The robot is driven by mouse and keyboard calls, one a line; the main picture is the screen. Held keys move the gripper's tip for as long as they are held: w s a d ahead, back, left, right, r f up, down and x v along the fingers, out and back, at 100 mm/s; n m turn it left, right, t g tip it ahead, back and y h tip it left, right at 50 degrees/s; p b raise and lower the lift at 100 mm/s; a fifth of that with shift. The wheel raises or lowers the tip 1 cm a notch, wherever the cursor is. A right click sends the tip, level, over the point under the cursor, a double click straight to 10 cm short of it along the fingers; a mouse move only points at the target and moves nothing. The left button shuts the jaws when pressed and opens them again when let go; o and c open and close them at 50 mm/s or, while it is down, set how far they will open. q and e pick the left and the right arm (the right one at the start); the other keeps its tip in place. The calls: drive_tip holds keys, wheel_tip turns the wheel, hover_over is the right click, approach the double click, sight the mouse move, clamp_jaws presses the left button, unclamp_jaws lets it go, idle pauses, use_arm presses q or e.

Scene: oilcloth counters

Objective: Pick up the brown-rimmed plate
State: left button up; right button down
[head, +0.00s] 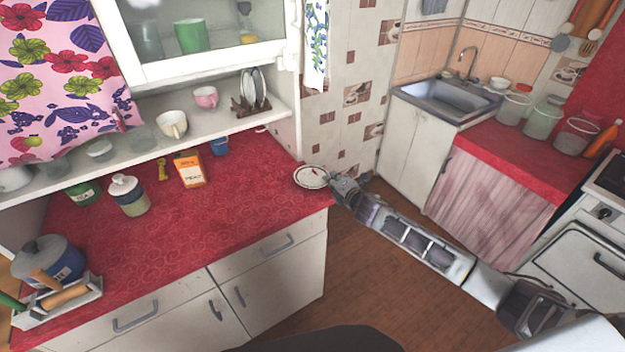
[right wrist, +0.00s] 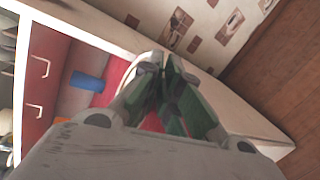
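The brown-rimmed plate (head: 311,177) is a small whitish plate with a dark rim and a small reddish mark. It appears flat at the right end of the red counter, near its corner. My right gripper (head: 340,183) is at the plate's right edge in the head view and overlaps the rim. In the right wrist view, the fingers of my right gripper (right wrist: 166,64) are drawn close together at their tips. My left gripper is not in view.
An orange-labelled box (head: 189,169), a blue cup (head: 219,146) and a jar (head: 128,195) stand on the red counter (head: 230,210). A shelf with cups and a plate rack (head: 252,95) is above. The counter's middle is clear.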

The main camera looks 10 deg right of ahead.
drive_tip(key=shift+r, duration=0.15)
wheel_tip(320, 180, up, 10)
idle(0.7)
idle(0.4)
idle(0.4)
